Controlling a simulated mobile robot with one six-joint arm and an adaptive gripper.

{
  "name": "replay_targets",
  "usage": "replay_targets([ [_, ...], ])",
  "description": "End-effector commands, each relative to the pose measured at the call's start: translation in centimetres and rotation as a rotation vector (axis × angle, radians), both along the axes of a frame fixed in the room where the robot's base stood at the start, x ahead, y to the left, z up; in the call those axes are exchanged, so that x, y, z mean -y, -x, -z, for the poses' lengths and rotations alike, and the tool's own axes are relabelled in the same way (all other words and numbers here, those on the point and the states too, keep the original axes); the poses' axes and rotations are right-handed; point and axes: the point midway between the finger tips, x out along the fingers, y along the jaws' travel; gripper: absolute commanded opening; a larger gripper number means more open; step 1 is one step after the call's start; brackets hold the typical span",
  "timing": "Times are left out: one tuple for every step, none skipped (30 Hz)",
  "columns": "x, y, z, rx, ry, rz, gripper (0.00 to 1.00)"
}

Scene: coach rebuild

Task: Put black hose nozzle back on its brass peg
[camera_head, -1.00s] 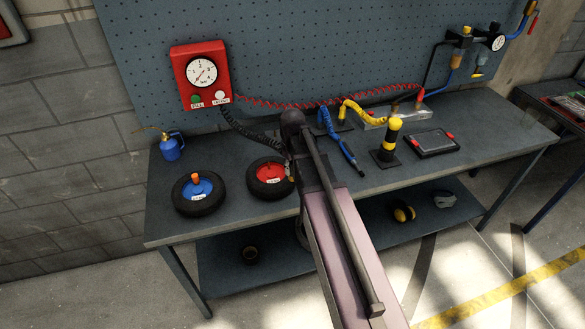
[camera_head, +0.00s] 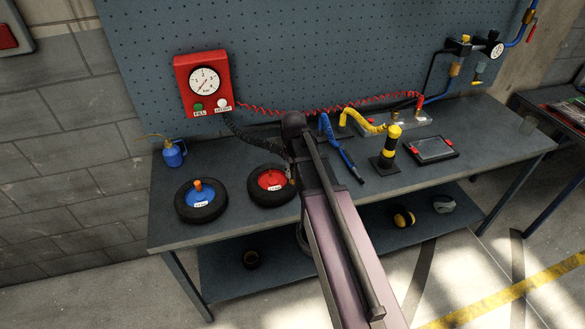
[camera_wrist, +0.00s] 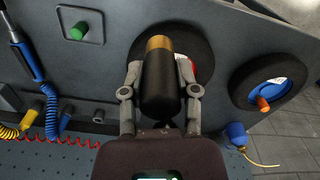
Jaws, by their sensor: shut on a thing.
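My gripper (camera_wrist: 160,88) is shut on the black hose nozzle (camera_wrist: 160,92), a black cylinder with a brass-coloured end, in the wrist view. A finger presses on each side of it, and its brass end points toward the top of that view, over the red-hubbed wheel (camera_wrist: 190,68). In the head view my arm hides the gripper and most of the nozzle. A black coiled hose (camera_head: 250,138) runs from the red gauge box (camera_head: 203,83) toward my gripper. I cannot pick out the brass peg in either view.
The blue-hubbed wheel (camera_head: 201,200) and a blue oil can (camera_head: 174,153) stand left on the bench (camera_head: 235,210). A blue hose tool (camera_head: 345,158), a yellow-black post (camera_head: 391,143) and a tablet (camera_head: 431,149) lie right of my arm. A pegboard (camera_head: 330,55) rises behind.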

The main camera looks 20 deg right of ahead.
Motion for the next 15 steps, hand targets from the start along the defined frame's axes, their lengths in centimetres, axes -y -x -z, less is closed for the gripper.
replay_targets([
  [0.0,0.0,0.1,0.0,0.0,0.0,0.0],
  [0.0,0.0,0.2,0.0,0.0,0.0,0.0],
  [0.0,0.0,0.4,0.0,0.0,0.0,0.0],
  [0.0,0.0,0.5,0.0,0.0,0.0,0.0],
  [0.0,0.0,0.8,0.0,0.0,0.0,0.0],
  [0.0,0.0,1.1,0.0,0.0,0.0,0.0],
  [0.0,0.0,1.4,0.0,0.0,0.0,0.0],
  [0.0,0.0,1.7,0.0,0.0,0.0,0.0],
  [0.0,0.0,2.1,0.0,0.0,0.0,0.0],
  [0.0,0.0,2.5,0.0,0.0,0.0,0.0],
  [0.0,0.0,2.8,0.0,0.0,0.0,0.0],
  [0.0,0.0,3.2,0.0,0.0,0.0,0.0],
  [0.0,0.0,3.5,0.0,0.0,0.0,0.0],
  [0.0,0.0,3.8,0.0,0.0,0.0,0.0],
  [0.0,0.0,4.1,0.0,0.0,0.0,0.0],
])
